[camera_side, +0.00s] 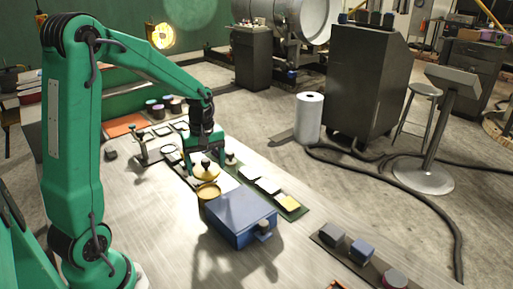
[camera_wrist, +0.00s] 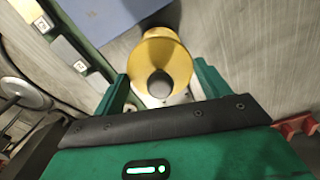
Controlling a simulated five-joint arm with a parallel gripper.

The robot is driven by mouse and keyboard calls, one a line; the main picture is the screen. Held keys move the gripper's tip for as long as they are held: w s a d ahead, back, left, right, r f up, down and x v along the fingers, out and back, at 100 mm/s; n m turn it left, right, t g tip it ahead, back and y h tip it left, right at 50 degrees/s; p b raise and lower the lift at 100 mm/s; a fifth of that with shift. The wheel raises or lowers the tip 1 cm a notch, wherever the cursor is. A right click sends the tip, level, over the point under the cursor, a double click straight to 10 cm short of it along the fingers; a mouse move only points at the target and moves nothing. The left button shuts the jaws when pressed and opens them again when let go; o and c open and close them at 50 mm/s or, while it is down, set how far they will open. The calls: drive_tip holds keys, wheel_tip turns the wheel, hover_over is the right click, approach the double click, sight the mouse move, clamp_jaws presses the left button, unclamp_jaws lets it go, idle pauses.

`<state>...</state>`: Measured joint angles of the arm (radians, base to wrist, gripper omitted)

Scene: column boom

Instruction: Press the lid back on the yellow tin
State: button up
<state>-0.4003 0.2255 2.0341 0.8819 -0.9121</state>
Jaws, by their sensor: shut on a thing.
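The yellow lid (camera_side: 206,173) with its dark knob (camera_wrist: 160,83) is between the fingers of my gripper (camera_side: 206,153). In the wrist view the green fingers of my gripper (camera_wrist: 163,90) stand on either side of the lid (camera_wrist: 160,50), shut on it. The yellow tin (camera_side: 209,191) stands on the bench just below and in front of the lid in the side view. The lid looks roughly level above the tin's top. I cannot tell whether they touch. The lid hides most of the tin in the wrist view.
A blue box (camera_side: 240,216) stands close beside the tin, towards the front. A dark green strip with pale and yellow blocks (camera_side: 267,186) lies to the right. Dark and coloured blocks sit on a strip (camera_side: 358,248) at front right. Several small jars (camera_side: 165,107) stand behind.

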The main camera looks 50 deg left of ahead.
drive_tip(key=shift+f, duration=0.15)
drive_tip(key=shift+f, duration=3.05)
drive_tip(key=shift+f, duration=0.15)
idle(0.4)
drive_tip(key=o, duration=1)
drive_tip(key=shift+o, duration=0.2)
drive_tip(key=shift+r, duration=3.5)
drive_tip(key=shift+c, duration=0.2)
